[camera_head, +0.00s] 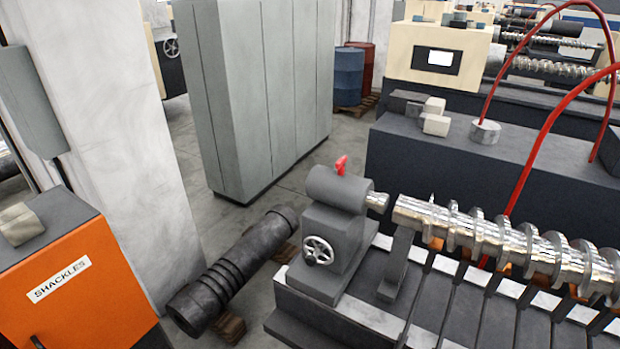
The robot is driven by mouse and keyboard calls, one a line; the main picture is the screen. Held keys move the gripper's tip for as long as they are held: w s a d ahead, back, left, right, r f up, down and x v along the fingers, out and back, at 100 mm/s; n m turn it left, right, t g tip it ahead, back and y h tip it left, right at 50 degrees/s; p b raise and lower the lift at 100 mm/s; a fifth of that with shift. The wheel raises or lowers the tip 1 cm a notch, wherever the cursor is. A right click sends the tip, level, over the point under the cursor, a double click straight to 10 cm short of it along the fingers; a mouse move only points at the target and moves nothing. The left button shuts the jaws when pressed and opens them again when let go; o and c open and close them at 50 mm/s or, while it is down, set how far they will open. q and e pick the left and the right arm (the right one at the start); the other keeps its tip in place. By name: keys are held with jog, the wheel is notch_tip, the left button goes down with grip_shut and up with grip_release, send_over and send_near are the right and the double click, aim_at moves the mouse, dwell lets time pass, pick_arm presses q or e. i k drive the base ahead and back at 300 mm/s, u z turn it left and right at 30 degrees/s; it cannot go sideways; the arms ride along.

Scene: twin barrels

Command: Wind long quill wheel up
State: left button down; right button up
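A white spoked handwheel (318,250) sits on the front face of a dark grey tailstock block (335,225). The block stands on the left end of a machine bed. A grey cylindrical quill housing (337,188) tops the block, with a red lever (341,165) on it. A short shiny quill tip (377,202) points right from the housing, close to the left end of a shiny screw (500,245). Neither of my grippers shows in the head view.
An orange cabinet labelled SHACKLES (90,285) stands at the lower left beside a white pillar (120,130). A dark ribbed cylinder (235,270) lies on wooden blocks left of the bed. A grey cabinet (260,90) stands behind. Red hoses (530,165) arch at the right.

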aim_at(311, 261)
jog(key=z, duration=0.6)
jog(key=k, duration=1.1)
jog(key=u, duration=1.15)
jog(key=i, duration=0.5)
jog(key=z, duration=0.05)
